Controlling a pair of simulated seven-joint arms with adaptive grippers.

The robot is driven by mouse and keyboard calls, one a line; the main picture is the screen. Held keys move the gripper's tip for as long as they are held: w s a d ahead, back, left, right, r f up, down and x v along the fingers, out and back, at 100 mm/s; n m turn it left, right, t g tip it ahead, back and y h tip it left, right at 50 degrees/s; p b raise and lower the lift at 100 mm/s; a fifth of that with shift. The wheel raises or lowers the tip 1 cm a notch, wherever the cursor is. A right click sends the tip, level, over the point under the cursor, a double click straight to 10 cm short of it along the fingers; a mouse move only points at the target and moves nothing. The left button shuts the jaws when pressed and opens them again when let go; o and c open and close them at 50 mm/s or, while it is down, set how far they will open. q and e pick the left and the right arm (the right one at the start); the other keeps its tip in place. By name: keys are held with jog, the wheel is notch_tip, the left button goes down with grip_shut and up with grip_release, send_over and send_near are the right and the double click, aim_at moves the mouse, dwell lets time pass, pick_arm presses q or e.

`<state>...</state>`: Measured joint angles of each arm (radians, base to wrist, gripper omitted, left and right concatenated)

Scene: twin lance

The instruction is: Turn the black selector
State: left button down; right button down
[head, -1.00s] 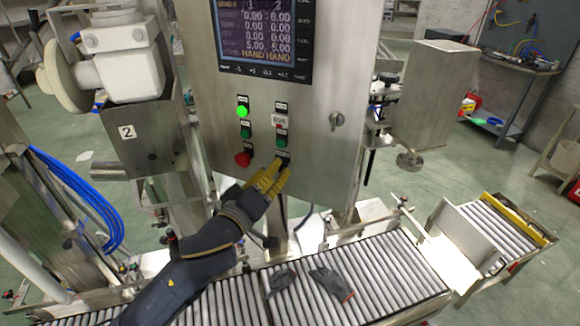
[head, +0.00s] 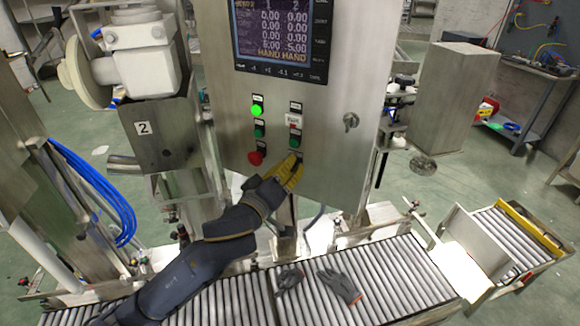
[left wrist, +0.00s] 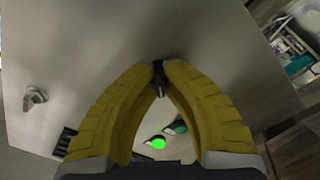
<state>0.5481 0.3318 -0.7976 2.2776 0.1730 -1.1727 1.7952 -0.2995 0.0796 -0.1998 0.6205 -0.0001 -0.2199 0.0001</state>
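The black selector (left wrist: 158,78) is on the steel panel, at the bottom of the right column of controls. In the left wrist view it shows between the tips of my two yellow fingers. My left gripper (left wrist: 163,66) has its fingertips drawn in on the selector from both sides, with a gap between the fingers lower down. In the head view my left gripper (head: 293,168) is at the panel's lower part and its fingers mostly cover the selector. The selector's angle is hard to tell. My right gripper is in neither view.
The panel (head: 225,120) also carries a lit green button (head: 257,111), a red button (head: 255,158), a display (head: 280,35) and a metal latch (head: 351,121). Below is a roller conveyor (head: 390,275) with two dark gloves (head: 340,286) on it.

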pick_arm(q)
jog(key=shift+m, duration=0.3)
jog(key=m, duration=0.3)
jog(key=shift+r+m, duration=0.1)
jog(key=shift+m, duration=2.4)
jog(key=shift+d, duration=0.1)
jog(key=c, duration=1.5)
grip_release()
jog(key=shift+c, duration=0.2)
jog(key=v, duration=0.7)
jog(key=shift+s, duration=0.25)
jog(key=shift+a, duration=0.2)
